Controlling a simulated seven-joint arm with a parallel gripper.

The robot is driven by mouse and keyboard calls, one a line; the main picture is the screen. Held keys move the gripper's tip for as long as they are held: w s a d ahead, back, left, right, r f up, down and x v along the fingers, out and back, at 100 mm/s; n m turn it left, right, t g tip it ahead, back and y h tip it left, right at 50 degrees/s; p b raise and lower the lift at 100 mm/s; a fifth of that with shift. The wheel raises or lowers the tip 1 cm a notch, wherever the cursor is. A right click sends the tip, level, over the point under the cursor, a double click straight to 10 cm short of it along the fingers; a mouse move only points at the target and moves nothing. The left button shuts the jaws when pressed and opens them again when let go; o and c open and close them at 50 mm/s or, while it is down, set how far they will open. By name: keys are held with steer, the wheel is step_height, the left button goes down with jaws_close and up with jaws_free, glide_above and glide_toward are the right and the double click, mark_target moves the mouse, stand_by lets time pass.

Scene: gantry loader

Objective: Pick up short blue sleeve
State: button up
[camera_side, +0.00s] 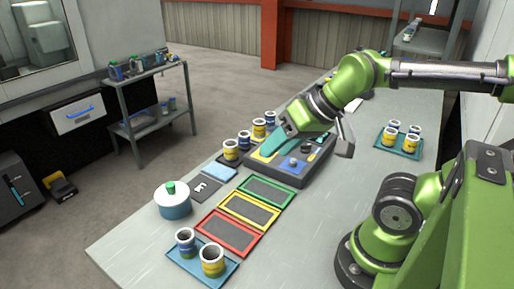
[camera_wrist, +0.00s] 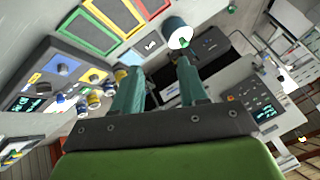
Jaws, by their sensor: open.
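Several white-topped sleeves with blue or yellow bands stand on the table. A blue-banded sleeve (camera_side: 244,141) stands in a row behind the control panel, with another blue one (camera_side: 270,117) farther along, partly hidden by its neighbour. A smaller blue-banded sleeve (camera_side: 185,242) stands on the blue tray at the near end, beside a yellow-banded one (camera_side: 212,262). I cannot tell which blue sleeve is the short one. My gripper (camera_side: 268,150) is over the control panel, near the row. In the wrist view my gripper (camera_wrist: 158,78) is open and empty, with sleeves (camera_wrist: 94,101) left of its fingers.
The control panel (camera_side: 300,172) lies below my gripper. Green, yellow (camera_side: 249,210) and red framed mats lie toward the near end. A white-and-blue pot (camera_side: 173,203) stands beside them. A tray (camera_side: 399,150) with several sleeves is at the right. Bare table lies between panel and that tray.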

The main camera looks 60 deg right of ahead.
steer(key=shift+o, duration=1.4)
steer(key=shift+d, duration=0.1)
